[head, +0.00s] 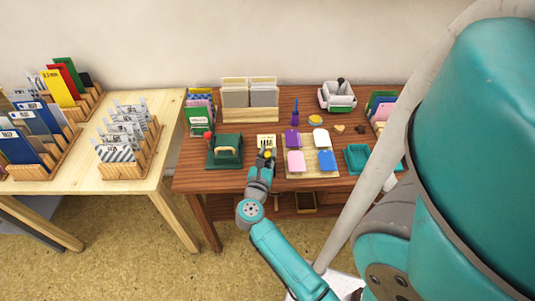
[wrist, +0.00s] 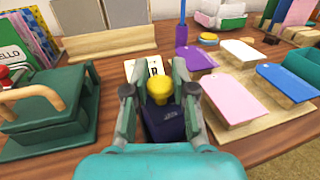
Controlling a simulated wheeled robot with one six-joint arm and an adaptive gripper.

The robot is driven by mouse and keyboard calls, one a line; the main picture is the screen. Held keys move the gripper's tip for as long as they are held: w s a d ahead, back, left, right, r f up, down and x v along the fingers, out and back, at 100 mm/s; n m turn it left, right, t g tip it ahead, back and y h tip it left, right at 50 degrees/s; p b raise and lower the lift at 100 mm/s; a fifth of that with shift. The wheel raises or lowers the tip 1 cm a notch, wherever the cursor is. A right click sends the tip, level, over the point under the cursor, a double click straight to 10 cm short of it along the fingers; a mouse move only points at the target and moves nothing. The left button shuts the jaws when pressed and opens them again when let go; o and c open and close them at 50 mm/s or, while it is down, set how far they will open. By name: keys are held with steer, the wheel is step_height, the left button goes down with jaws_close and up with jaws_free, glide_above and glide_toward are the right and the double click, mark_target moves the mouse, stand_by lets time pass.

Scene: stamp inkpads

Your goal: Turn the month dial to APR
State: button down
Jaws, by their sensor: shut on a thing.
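A yellow knob (wrist: 159,90) tops a dark navy block (wrist: 165,122) with small lettering that I cannot read. It appears to be the month dial's stamp; its setting is not readable. My gripper (wrist: 158,94) has a finger on each side of it and is shut on it. In the head view my gripper (head: 266,158) is at the front middle of the brown table, with the yellow knob (head: 267,154) at its tip. Just behind is a pale card (head: 266,141) with dark marks. In the wrist view the card (wrist: 153,66) is partly hidden by the knob and fingers.
A wooden board (head: 312,172) with several coloured pads lies close on the right. A card rack (head: 250,113) is behind. A teal tray (head: 357,157) is further right.

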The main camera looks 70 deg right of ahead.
steer(key=shift+n+t+y, duration=0.7)
steer(key=shift+n+t, duration=1)
steer(key=shift+t, duration=0.9)
steer(key=shift+n+t+y, duration=0.3)
steer(key=shift+n+t, duration=0.1)
steer(key=shift+t, duration=0.1)
steer(key=c, duration=1)
jaws_free()
steer(key=v, duration=1.2)
steer(key=shift+o, duration=0.2)
